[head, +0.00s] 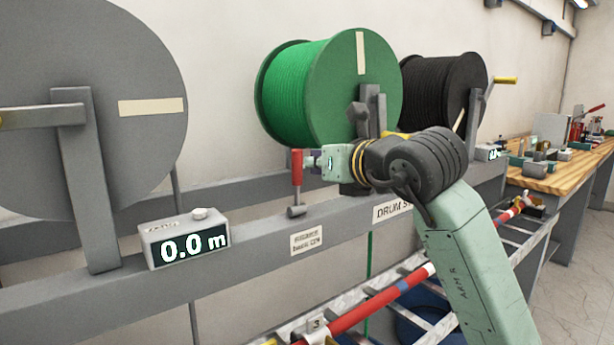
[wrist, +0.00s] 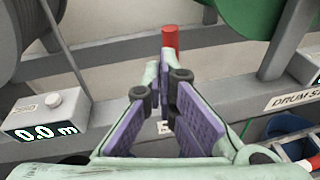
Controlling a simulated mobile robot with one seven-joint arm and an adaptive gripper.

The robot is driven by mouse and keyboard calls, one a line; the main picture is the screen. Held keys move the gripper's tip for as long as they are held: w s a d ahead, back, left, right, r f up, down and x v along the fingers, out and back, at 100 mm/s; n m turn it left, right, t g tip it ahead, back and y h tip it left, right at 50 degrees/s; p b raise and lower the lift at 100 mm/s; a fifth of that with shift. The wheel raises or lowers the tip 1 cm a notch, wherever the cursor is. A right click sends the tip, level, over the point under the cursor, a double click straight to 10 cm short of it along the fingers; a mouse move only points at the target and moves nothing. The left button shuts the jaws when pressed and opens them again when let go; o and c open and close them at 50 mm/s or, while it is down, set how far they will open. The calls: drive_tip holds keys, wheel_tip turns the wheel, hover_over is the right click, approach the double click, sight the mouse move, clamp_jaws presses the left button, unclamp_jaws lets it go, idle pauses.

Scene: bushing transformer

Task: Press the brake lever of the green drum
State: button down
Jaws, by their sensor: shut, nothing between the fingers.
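The green drum (head: 300,95) stands on the grey rack, and its lower part shows at the top right of the wrist view (wrist: 245,15). The brake lever (head: 297,168) has a red grip, stands upright below the drum's left side and meets a grey pivot on the rail. The red grip also shows in the wrist view (wrist: 171,39), just beyond the fingertips. My gripper (head: 309,162) is shut and empty, immediately right of the red grip in the head view. I cannot tell whether it touches the grip. In the wrist view my gripper (wrist: 165,85) hides the lever's lower part.
A grey drum (head: 110,100) with a crank stands at left, beside a meter box (head: 185,240) reading 0.0 m on the rail. A black drum (head: 435,95) stands behind right. A ladder with a red pole (head: 370,312) lies below my arm. A wooden workbench (head: 560,170) is at far right.

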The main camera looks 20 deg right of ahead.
drive_tip(key=s+d+r, duration=0.1)
drive_tip(key=s+r, duration=0.3)
drive_tip(key=shift+s+r+b, duration=0.2)
drive_tip(key=shift+b, duration=0.25)
